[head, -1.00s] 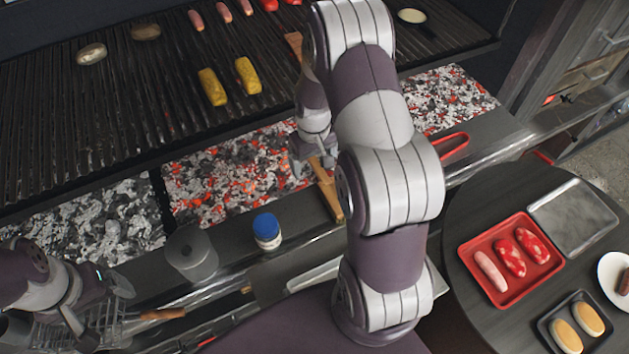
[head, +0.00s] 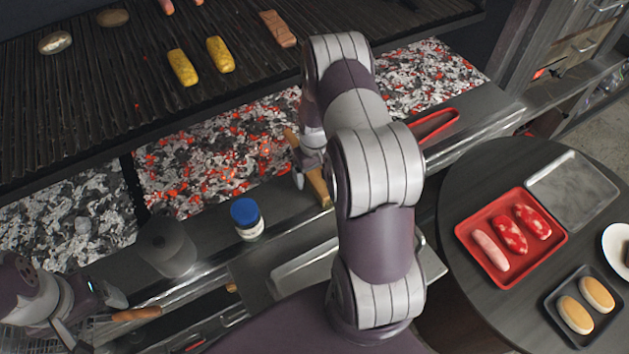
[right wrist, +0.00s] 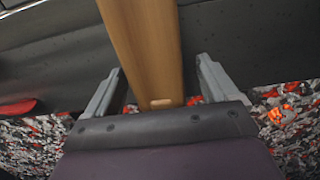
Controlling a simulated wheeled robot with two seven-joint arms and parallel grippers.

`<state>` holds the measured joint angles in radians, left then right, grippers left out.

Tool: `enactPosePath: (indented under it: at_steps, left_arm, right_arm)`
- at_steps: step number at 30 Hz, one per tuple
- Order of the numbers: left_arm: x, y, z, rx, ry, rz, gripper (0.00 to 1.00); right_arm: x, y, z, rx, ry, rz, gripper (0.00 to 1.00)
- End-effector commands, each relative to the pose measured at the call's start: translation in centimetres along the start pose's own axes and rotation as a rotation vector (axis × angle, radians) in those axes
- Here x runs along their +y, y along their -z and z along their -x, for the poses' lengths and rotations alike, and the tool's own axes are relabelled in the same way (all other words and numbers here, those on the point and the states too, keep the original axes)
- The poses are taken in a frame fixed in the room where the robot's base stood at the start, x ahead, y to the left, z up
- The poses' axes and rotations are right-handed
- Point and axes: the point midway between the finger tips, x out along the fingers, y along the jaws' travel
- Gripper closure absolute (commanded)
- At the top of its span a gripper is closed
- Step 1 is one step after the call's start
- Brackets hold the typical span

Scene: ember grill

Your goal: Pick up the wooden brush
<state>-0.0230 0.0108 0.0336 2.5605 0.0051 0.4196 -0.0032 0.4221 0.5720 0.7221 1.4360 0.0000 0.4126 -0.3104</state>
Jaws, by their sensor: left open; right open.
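The wooden brush (head: 318,186) lies on the metal ledge in front of the coals, partly hidden behind my right arm in the head view. In the right wrist view its wooden handle (right wrist: 145,45) runs between the two open fingers of my right gripper (right wrist: 160,88), with a gap visible on both sides. The right gripper (head: 306,172) is low at the brush in the head view, partly hidden by the arm. My left gripper (head: 95,318) is open at the lower left, away from the brush.
Glowing coals (head: 225,150) lie just behind the ledge, below the grill grate (head: 110,75). A blue-capped jar (head: 247,220) and a grey canister (head: 167,246) stand left of the brush. A round table (head: 470,290) holds food trays.

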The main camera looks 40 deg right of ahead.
Motion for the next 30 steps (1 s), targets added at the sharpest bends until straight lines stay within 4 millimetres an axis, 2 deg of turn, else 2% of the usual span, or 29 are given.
enactPosePath:
  at_steps: [3, 9, 10, 11, 17, 20, 26, 30]
  left_arm:
    - [0.0, 0.1, 0.3, 0.001, 0.0, 0.0, 0.13]
    - [0.0, 0.1, 0.3, 0.001, 0.0, 0.0, 0.13]
    - [0.0, 0.1, 0.3, 0.001, 0.0, 0.0, 0.13]
    - [0.0, 0.1, 0.3, 0.001, 0.0, 0.0, 0.13]
    - [0.0, 0.1, 0.4, 0.001, 0.0, 0.0, 0.13]
    - [0.0, 0.2, 1.1, 0.001, 0.0, 0.0, 0.13]
    - [0.0, 0.5, 4.3, 0.001, 0.0, 0.0, 0.13]
    - [0.0, 0.8, 6.3, 0.001, 0.0, 0.0, 0.13]
  right_arm:
    - [0.0, 0.0, 0.3, 0.001, 0.0, 0.0, 0.13]
    - [0.0, 0.0, 0.3, 0.001, 0.0, 0.0, 0.76]
    - [0.0, 0.0, 0.3, 0.001, 0.0, 0.0, 0.76]
    - [0.0, 0.1, 0.3, 0.002, -0.001, 0.0, 0.82]
    - [0.0, 0.1, 0.5, 0.002, -0.001, 0.0, 0.82]
    - [0.0, 0.1, 1.3, 0.002, -0.001, 0.0, 0.82]
    - [0.1, 0.1, 5.1, 0.003, -0.001, 0.0, 0.82]
    - [1.9, -2.0, 7.0, 0.0, 0.0, -0.005, 0.82]
